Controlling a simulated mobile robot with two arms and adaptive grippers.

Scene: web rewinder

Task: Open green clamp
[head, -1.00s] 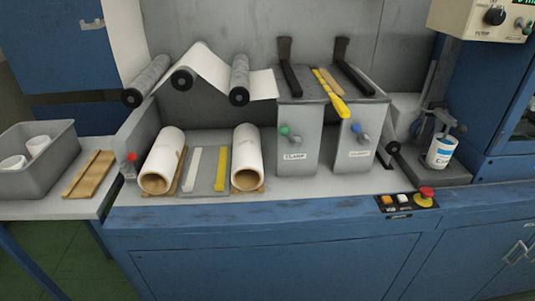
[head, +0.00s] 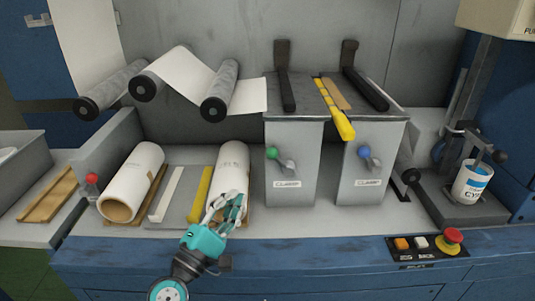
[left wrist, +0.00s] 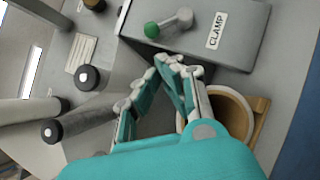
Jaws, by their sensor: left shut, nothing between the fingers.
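My left gripper (head: 227,196) is shut and empty, in front of the right white roll, to the left of and below the green knob. It is apart from the knob. It also shows in the left wrist view (left wrist: 171,62). My right gripper is not in view.
A blue clamp knob (head: 364,152) is on the right box. A white roll (head: 133,180) lies at left, and another roll (head: 233,166) is partly behind my gripper. A yellow-handled tool (head: 340,122) overhangs the box top. A red emergency button (head: 452,236) is at front right.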

